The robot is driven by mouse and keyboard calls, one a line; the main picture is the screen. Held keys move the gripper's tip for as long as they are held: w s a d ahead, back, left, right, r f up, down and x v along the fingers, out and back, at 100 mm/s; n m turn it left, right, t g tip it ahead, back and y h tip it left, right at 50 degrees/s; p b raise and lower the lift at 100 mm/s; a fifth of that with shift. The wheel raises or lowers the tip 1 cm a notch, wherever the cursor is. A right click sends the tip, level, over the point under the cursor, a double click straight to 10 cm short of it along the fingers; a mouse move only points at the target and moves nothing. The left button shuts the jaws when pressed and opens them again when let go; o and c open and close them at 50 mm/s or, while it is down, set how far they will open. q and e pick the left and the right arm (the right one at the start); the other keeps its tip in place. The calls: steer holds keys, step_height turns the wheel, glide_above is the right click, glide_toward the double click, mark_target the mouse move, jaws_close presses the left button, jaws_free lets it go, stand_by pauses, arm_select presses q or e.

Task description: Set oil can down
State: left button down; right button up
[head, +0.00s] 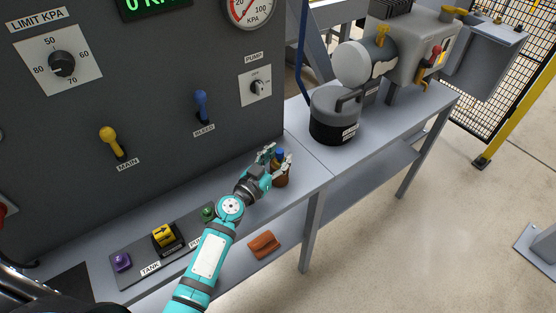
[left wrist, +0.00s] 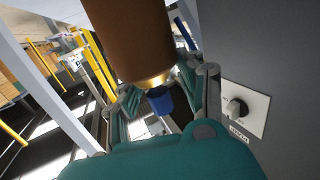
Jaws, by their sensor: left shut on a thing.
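The oil can (head: 280,176) is a small brown can with a blue top. My left gripper (head: 275,162), on the teal arm, is shut on it near the top. The can looks about upright at the bench (head: 300,200), near its front edge; I cannot tell if its base touches. In the left wrist view the brown body of the oil can (left wrist: 130,38) fills the upper middle, with its blue cap (left wrist: 160,100) between the fingers (left wrist: 165,105). My right gripper is not in view.
The grey panel with a yellow MAIN lever (head: 109,138), a blue BLEED lever (head: 201,104) and a PUMP knob (head: 258,88) rises behind the bench. A dark round canister (head: 335,118) stands to the right. A red-brown block (head: 264,245) lies on the lower shelf.

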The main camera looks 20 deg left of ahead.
arm_select(q)
steer(key=shift+f, duration=0.2)
steer(key=shift+f, duration=0.15)
steer(key=c, duration=0.8)
jaws_free()
steer(key=shift+o, duration=0.2)
steer(key=shift+r, duration=0.25)
steer(key=b+v, duration=0.2)
steer(key=v, duration=1)
